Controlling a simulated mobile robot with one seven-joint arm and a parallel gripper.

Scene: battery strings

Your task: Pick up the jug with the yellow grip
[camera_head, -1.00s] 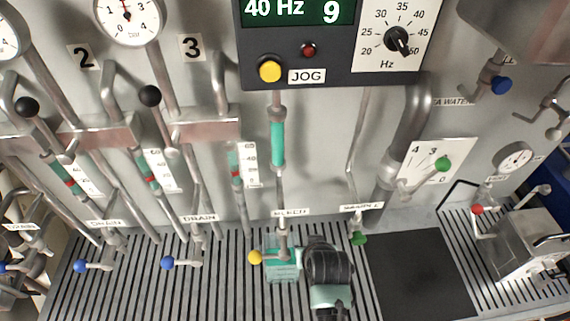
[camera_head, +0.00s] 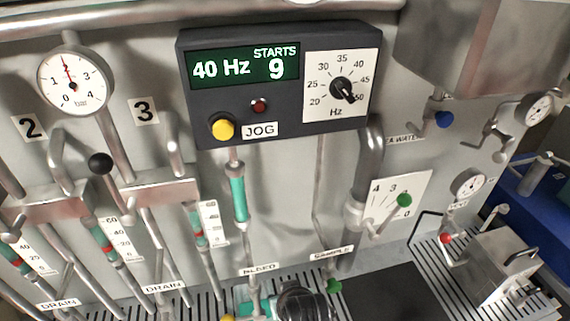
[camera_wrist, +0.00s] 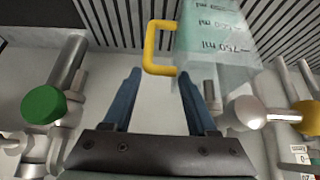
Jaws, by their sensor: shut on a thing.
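The jug (camera_wrist: 222,40) is clear, with a volume scale and teal liquid in it. Its yellow grip (camera_wrist: 150,48) lies at the fingertips of my gripper (camera_wrist: 160,74), which is shut on it. In the head view the jug (camera_head: 265,306) shows only in part at the bottom edge, below the BLEED label (camera_head: 259,269) and beside my dark wrist. My fingertips are hidden there. I cannot tell whether the jug rests on the slatted grating or is lifted.
A green-knobbed valve (camera_wrist: 44,104) and a yellow-knobbed valve (camera_wrist: 306,112) flank my fingers in the wrist view. The SAMPLE valve's green knob (camera_head: 333,286) is just right of my wrist. A dark mat (camera_head: 395,295) lies clear at right. A metal box (camera_head: 497,262) stands beyond it.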

